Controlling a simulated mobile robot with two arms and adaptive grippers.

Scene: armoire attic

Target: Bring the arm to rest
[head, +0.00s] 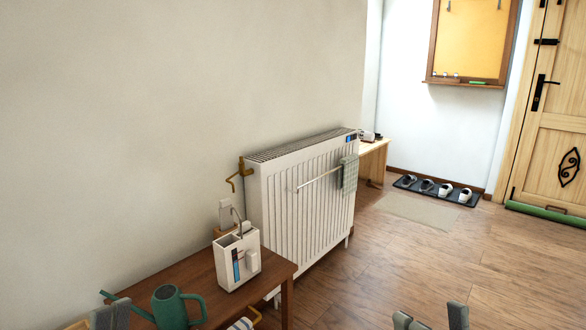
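My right gripper (432,318) shows at the bottom edge of the head view, right of centre. Its two grey fingertips stand apart with nothing between them, over the wooden floor. Its arm is below the picture. A grey part of my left gripper (110,316) shows at the bottom left, in front of the small brown table (187,275) and close to a green watering can (172,307). Most of the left gripper is cut off, so I cannot tell how its fingers stand or whether it touches the can.
A white caddy (237,260) stands on the table. A white radiator (300,205) with a towel (349,174) stands along the wall. Behind it are a bench (374,155) and a shoe mat (472,198). A wooden door (552,130) is at the right. The floor (440,255) is mostly clear.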

